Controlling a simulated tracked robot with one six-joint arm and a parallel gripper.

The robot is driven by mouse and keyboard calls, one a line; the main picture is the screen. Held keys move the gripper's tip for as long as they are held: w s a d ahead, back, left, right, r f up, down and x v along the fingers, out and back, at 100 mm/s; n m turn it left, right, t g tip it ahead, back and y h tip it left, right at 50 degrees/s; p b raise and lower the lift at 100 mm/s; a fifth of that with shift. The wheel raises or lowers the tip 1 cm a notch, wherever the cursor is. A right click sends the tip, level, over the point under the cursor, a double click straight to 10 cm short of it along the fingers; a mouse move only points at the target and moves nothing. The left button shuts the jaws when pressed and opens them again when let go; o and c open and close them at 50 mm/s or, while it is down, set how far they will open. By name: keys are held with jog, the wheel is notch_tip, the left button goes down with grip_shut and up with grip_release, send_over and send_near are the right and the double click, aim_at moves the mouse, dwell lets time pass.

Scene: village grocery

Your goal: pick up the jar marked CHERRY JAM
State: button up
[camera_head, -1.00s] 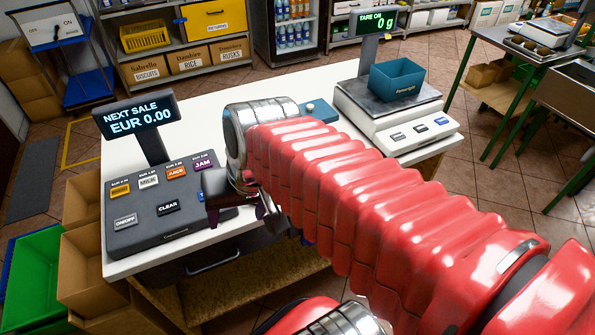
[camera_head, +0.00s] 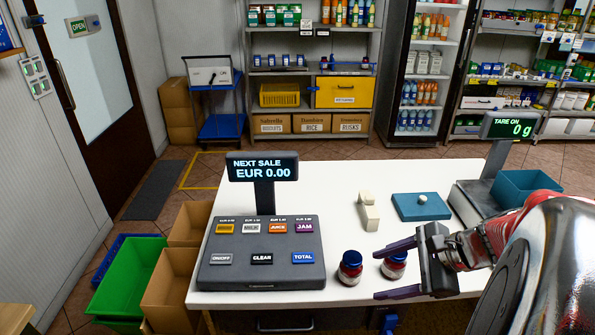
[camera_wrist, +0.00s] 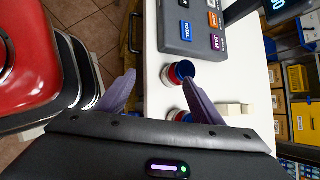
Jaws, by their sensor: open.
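Two small jars with dark blue lids and red contents stand upright on the white counter, a left jar (camera_head: 350,268) and a right jar (camera_head: 394,265). Their labels are too small to read, so I cannot tell which is CHERRY JAM. My gripper (camera_head: 377,273) is open and empty. In the head view its fingers point left, one above and one below the right jar. In the wrist view the gripper (camera_wrist: 159,79) has both jars toward its right finger; one jar (camera_wrist: 182,71) is at that fingertip, the other (camera_wrist: 177,115) is partly hidden behind the finger.
A cash register (camera_head: 262,255) stands left of the jars. A cream block-shaped object (camera_head: 368,213) and a blue box (camera_head: 421,207) lie behind them. A scale with a blue tray (camera_head: 522,187) is at the right. The counter front edge is close to my gripper.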

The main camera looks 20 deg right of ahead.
aim_at(405, 256)
jog(key=s+d+m+t+h, duration=0.1)
jog(key=s+d+m+t, duration=0.2)
jog(key=d+m, duration=0.7)
jog(key=d+t, duration=0.2)
jog(key=d, duration=0.1)
jog(key=shift+s+d+m+h, duration=0.2)
jog(key=shift+d+m+h, duration=0.1)
jog(key=shift+d+m, duration=0.1)
jog(key=shift+a+f, duration=0.1)
jog(key=shift+x, duration=4.3)
jog(key=shift+w, duration=0.15)
jog(key=shift+x, duration=2.5)
jog(key=shift+a, duration=0.1)
jog(key=shift+c, duration=0.2)
